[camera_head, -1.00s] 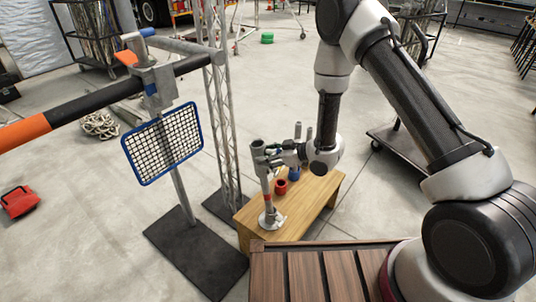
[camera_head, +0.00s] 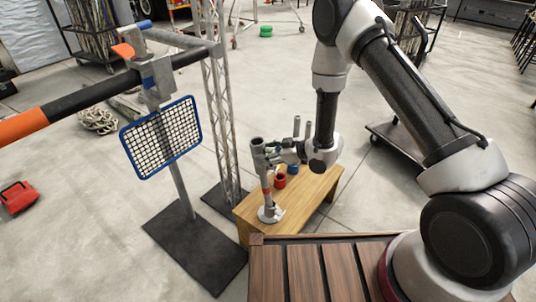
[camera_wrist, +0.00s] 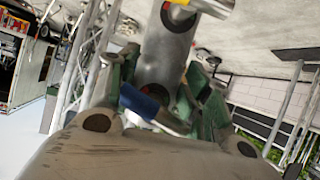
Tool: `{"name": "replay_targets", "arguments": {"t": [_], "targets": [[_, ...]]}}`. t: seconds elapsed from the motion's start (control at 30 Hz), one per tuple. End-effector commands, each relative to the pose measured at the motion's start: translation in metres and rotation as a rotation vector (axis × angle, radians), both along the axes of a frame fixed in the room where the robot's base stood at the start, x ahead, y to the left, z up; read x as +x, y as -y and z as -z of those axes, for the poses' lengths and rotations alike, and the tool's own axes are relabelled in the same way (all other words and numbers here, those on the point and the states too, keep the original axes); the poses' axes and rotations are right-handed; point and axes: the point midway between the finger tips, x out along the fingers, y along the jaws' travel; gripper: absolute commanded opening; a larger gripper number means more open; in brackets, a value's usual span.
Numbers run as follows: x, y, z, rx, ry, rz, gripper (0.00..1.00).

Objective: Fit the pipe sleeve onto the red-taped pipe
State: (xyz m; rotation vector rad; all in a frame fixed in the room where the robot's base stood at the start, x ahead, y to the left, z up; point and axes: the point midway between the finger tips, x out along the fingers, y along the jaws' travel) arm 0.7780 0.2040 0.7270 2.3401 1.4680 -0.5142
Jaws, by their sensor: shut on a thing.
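My gripper (camera_head: 268,155) is shut on the grey pipe sleeve (camera_head: 257,148), gripping it from the right side. The sleeve is about upright, at the top of the red-taped pipe (camera_head: 266,190). The pipe stands on a round base (camera_head: 269,214) on the wooden bench, its red tape just below the sleeve. I cannot tell whether the sleeve is around the pipe's top or just above it. In the wrist view, the fingers' green pads are on either side of a grey tube (camera_wrist: 167,45), with a blue-ended piece (camera_wrist: 143,104) in front.
A red ring-shaped piece (camera_head: 279,181) and a blue one (camera_head: 293,169) sit on the wooden bench (camera_head: 310,194), right of the pipe. A blue-framed mesh panel (camera_head: 161,137) and a truss tower (camera_head: 218,110) stand at left. A slatted wooden surface (camera_head: 300,272) is in front.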

Motion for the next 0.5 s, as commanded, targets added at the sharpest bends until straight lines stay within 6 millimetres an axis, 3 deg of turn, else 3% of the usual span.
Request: {"name": "replay_targets", "arguments": {"t": [0.47,0.5], "targets": [[0.0007,0.0004,0.0041,0.001,0.002,0.000,0.05],[0.0007,0.0003,0.0042,0.001,0.002,0.000,0.53]]}}
